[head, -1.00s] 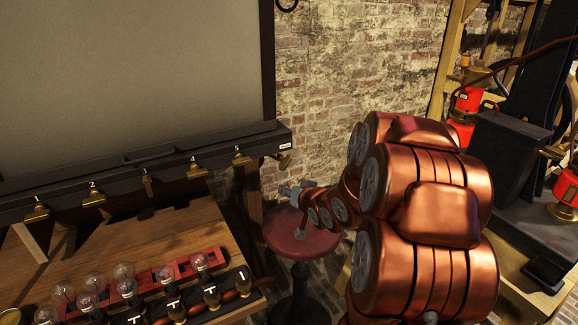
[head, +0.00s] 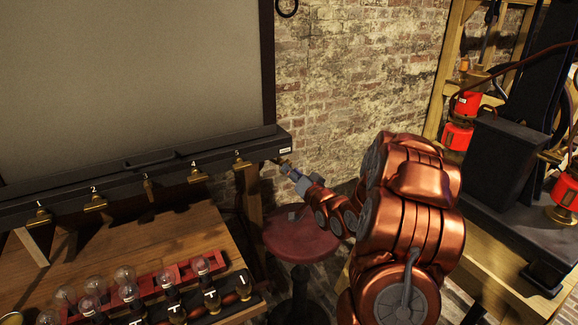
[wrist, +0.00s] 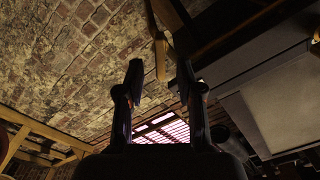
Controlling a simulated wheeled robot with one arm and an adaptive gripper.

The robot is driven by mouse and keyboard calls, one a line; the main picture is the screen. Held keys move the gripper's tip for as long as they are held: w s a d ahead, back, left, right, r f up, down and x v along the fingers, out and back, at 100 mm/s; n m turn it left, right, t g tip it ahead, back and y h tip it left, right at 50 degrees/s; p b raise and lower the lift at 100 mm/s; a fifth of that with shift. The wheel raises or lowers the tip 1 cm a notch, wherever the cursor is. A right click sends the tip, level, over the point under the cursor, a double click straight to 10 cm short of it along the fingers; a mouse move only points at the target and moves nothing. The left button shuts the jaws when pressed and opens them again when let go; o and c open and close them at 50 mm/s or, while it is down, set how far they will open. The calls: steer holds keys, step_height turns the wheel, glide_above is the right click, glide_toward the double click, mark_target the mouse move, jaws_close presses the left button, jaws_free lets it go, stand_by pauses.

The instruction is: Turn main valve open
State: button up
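The main valve looks to be the brass fitting (head: 281,160) at the right end of the long black trough, beside a small white label. My gripper (head: 287,168) is right at this end, pointing up and left at the fitting. In the wrist view a brass lever (wrist: 161,60) hangs between the tips of my two fingers (wrist: 160,74). The fingers are apart, with gaps showing on both sides of the lever. I cannot tell how deep the lever lies between them.
The black trough (head: 150,168) carries several numbered brass taps over a wooden bench (head: 180,237) with glass bulbs (head: 125,275). A round red stool (head: 315,245) stands below my gripper. A brick wall (head: 350,90) is behind. Red lanterns (head: 458,135) stand at the right.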

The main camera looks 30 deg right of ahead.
steer(key=shift+w+d+p, duration=0.15)
steer(key=shift+w+p, duration=0.2)
steer(key=shift+w, duration=1.05)
steer(key=shift+c, duration=0.2)
jaws_close()
